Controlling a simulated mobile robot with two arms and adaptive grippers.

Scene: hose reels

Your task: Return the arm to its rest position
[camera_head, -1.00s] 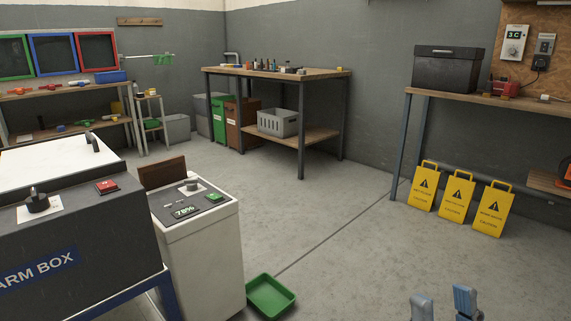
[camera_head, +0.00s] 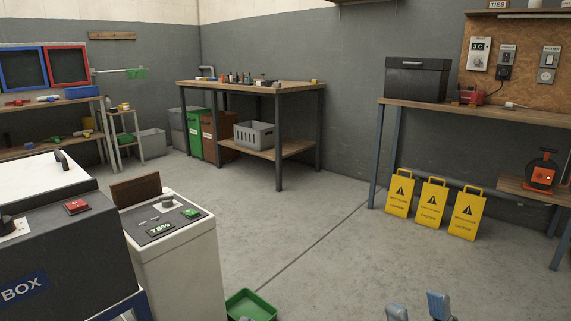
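My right gripper (camera_head: 418,309) shows at the bottom edge, right of centre. Only its two blue-grey fingertips are in view, standing apart with bare floor between them. It looks open and empty, and the rest of that arm is below the picture. I do not make out my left gripper; a tiny grey shape at the bottom edge by the green tray is too small to identify.
A white cabinet (camera_head: 180,268) and a dark warm box (camera_head: 70,250) stand at left. A green tray (camera_head: 262,300) lies on the floor. Yellow caution signs (camera_head: 432,204) stand by the right workbench (camera_head: 440,108). The middle floor is clear.

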